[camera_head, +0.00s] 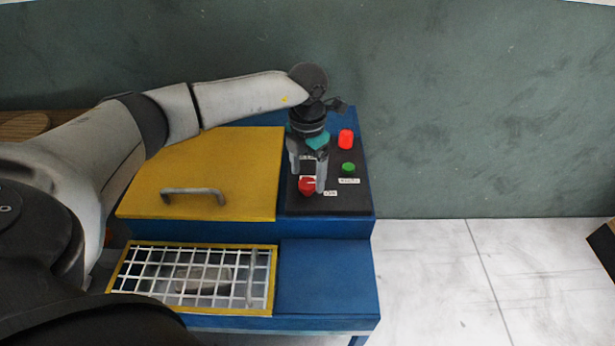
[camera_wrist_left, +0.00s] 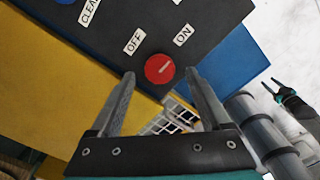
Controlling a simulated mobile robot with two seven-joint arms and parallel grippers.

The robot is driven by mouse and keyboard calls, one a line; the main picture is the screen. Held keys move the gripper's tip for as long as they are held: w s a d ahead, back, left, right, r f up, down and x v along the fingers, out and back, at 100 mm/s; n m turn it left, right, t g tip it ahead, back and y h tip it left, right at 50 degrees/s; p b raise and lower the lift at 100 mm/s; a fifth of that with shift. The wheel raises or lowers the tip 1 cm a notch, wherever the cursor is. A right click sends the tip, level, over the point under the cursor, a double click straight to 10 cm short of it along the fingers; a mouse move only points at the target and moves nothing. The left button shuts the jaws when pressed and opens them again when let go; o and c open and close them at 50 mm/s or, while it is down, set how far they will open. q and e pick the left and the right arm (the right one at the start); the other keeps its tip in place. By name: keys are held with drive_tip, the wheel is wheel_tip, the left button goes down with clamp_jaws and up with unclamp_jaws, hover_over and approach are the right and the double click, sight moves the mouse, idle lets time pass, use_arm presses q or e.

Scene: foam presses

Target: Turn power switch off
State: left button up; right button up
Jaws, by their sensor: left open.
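The power switch is a round red knob (camera_head: 307,185) on the dark control panel (camera_head: 341,203). My left gripper (camera_head: 308,179) points down over the knob. In its wrist view the open fingers (camera_wrist_left: 160,73) stand on either side of the knob with gaps. Contact is not visible. My right gripper (camera_wrist_left: 275,88) shows small at the right of the wrist view; its opening is unclear.
A red button or lamp (camera_head: 346,139) and a green button (camera_head: 348,168) sit on the panel right of my left gripper. A yellow lid with a handle (camera_head: 245,150) is to the left. A yellow-framed white grid (camera_head: 273,262) lies in front.

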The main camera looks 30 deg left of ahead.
use_arm(q)
drive_tip(key=shift+f, duration=1)
clamp_jaws()
